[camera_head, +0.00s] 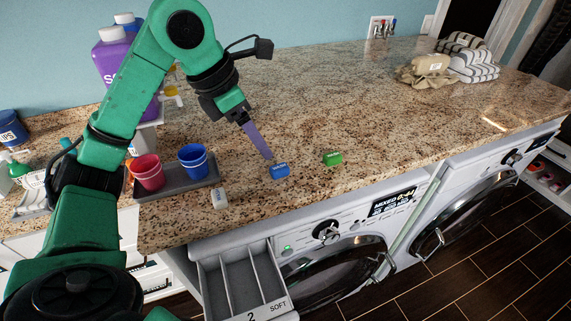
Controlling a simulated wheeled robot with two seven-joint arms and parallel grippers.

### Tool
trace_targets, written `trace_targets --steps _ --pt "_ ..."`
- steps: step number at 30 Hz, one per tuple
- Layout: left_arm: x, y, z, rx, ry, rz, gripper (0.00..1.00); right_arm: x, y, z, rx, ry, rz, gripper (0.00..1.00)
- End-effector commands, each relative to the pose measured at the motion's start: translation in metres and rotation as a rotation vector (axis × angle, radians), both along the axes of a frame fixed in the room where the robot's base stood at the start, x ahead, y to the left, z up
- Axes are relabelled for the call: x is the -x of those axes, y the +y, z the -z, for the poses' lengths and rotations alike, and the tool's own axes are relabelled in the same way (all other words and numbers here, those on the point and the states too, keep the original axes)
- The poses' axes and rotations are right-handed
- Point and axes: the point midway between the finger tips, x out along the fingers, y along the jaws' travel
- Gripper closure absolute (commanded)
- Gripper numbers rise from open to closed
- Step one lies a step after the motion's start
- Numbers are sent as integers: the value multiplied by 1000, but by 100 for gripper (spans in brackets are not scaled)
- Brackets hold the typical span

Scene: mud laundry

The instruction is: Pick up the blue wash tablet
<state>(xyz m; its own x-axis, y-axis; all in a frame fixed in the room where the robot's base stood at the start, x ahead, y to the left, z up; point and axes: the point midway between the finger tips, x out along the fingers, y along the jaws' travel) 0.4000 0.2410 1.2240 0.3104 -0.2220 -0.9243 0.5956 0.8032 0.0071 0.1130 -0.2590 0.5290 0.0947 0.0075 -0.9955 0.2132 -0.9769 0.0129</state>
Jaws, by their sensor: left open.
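The blue wash tablet (280,171) lies on the granite counter (320,95), near its front edge. My left gripper (266,155) reaches down from the upper left, with its purple fingertips just behind and to the left of the blue tablet. The gripper is open, and nothing shows between its fingers. One finger largely hides the other, and I cannot tell whether a fingertip touches the tablet. My right gripper is not in view.
A green tablet (332,158) lies right of the blue one, a white tablet (219,198) to its left. Red cups (149,172) and blue cups (193,160) stand on a grey tray (176,188). A detergent drawer (243,283) is open below. Folded towels (473,66) lie far right.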

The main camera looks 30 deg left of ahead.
Motion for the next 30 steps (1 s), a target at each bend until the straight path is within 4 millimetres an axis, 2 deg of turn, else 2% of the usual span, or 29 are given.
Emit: trace_targets --steps 3,5,8,12,15,22,23,24,28,30 --pt "-8 -7 26 1 6 1 30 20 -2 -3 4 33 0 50" --pt "-12 -9 34 2 3 2 30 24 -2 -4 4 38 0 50" --pt "-16 -13 43 3 3 3 30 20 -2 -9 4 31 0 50" --pt "-25 -21 62 5 6 2 30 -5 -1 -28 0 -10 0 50" --pt "-31 -25 80 4 3 2 30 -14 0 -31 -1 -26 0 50" --pt "-33 -26 87 4 -1 1 30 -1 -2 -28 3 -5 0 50" --pt "-33 -26 87 4 -1 1 34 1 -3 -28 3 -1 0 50" --pt "-33 -26 87 4 -1 1 49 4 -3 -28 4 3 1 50" --pt "-33 -25 87 3 0 1 99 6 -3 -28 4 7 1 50" --pt "-33 -25 87 3 0 1 100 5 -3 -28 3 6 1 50"
